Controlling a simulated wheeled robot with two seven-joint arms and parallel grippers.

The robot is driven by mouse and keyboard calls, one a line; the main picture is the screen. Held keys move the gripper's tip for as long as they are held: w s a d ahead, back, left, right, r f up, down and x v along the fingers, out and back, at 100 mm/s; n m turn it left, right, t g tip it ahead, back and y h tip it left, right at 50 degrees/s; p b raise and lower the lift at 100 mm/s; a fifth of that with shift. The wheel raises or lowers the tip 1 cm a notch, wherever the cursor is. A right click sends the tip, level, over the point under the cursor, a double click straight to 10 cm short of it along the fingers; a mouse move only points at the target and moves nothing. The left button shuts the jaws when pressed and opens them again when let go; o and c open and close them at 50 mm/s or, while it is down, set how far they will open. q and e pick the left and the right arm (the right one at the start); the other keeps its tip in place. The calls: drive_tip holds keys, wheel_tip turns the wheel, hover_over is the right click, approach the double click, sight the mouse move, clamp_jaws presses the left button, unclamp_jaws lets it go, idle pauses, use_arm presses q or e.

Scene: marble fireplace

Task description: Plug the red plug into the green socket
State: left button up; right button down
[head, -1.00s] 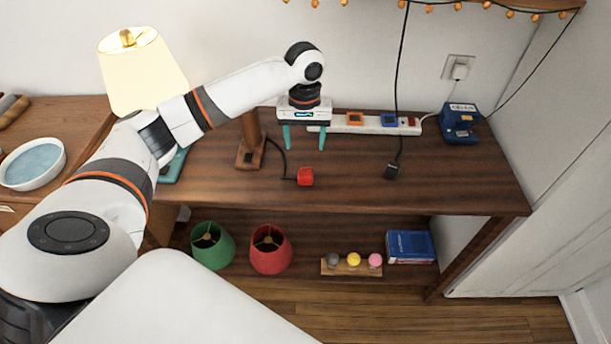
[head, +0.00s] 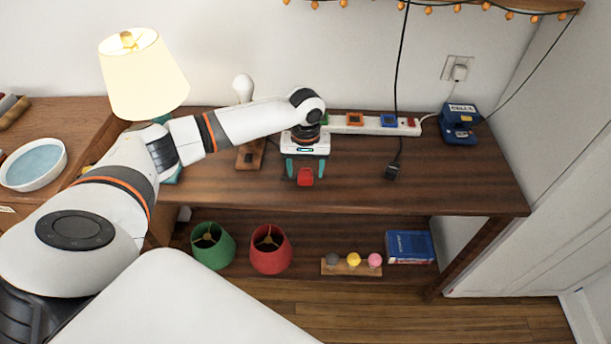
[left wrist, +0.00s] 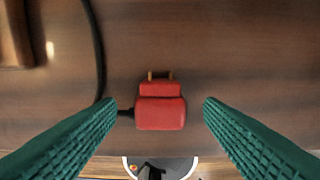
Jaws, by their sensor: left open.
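The red plug (head: 305,177) lies on the wooden desk, its black cord leaving its left side in the left wrist view. In that view the plug (left wrist: 160,112) sits centrally, its two brass prongs pointing to the top of the picture. My left gripper (head: 305,168) is open above the plug, with one teal finger on each side and visible gaps between. The white power strip (head: 371,123) lies at the back of the desk. A sliver of the green socket (head: 325,119) shows at its left part, mostly hidden by my left arm. My right gripper is not in view.
A lamp with a bare bulb (head: 243,88) and wooden base (head: 249,157) stands left of the gripper. The strip also has an orange socket (head: 355,119) and a blue socket (head: 388,120). A black plug (head: 392,171) and blue device (head: 460,122) are to the right.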

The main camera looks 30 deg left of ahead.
sight(306, 173)
use_arm(q)
wheel_tip(306, 173, down, 2)
drive_tip(key=shift+f, duration=0.1)
drive_tip(key=c, duration=1)
wheel_tip(306, 173, up, 10)
drive_tip(key=shift+r, duration=0.1)
idle(0.4)
